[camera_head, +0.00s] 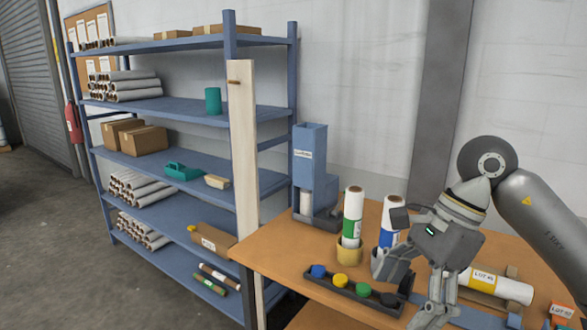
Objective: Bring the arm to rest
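My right arm comes in from the right edge, over the wooden table (285,250). Its gripper (408,298) points down above the table, with its fingers spread apart and nothing seen between them. One finger overlaps the view of a white roll with a blue band (389,236); I cannot tell whether they touch. The other finger is in front of the table's near part. My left arm and gripper are not in view.
A white roll with a green band (352,215) stands in a yellow cup (349,249). A dark tray (335,286) holds several coloured knobs. A blue dispenser (310,160) stands behind. A labelled roll (510,288) lies at right. A blue shelf (190,105) stands left.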

